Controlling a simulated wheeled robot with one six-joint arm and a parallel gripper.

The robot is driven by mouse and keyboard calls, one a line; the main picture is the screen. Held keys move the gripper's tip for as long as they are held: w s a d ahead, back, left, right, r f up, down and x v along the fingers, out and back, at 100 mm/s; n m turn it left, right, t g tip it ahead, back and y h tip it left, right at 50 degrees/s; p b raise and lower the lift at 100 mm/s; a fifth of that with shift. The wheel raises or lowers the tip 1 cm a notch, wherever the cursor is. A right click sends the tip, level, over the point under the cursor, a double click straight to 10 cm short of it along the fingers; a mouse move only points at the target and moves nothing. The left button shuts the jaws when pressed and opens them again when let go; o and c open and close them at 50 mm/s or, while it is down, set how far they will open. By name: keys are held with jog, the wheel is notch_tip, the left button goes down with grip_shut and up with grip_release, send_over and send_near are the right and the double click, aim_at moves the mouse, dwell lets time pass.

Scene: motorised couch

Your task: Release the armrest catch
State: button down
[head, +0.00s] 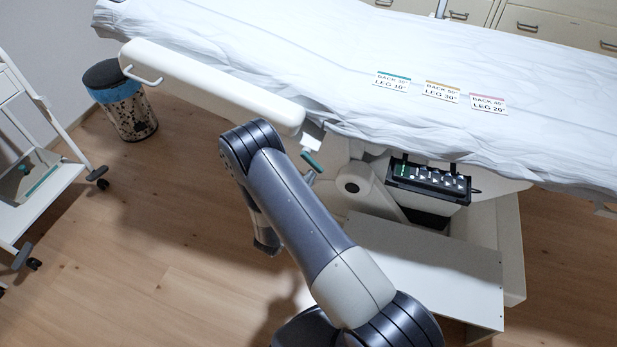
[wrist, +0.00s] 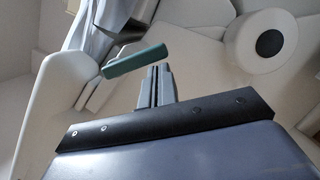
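The armrest (head: 215,85) is a long white padded bar along the couch's near left side. Its catch is a green lever (head: 312,161) under the armrest's right end, below a pale bracket. In the wrist view the green catch (wrist: 135,61) slants up to the right. The white armrest (wrist: 48,105) is at the left there. My gripper (wrist: 156,72) points up in the wrist view, its two grey fingers side by side with hardly a gap. In the head view my arm largely hides the gripper.
A black control box (head: 428,181) hangs under the couch edge, right of the catch. A white trolley (head: 38,190) and a bin (head: 125,105) are at left. The wooden floor between is clear.

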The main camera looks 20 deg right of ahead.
jog(key=v, duration=1)
jog(key=x, duration=0.9)
jog(key=shift+w+d+r, duration=0.2)
jog(key=shift+d, duration=0.15)
jog(key=shift+s, duration=0.1)
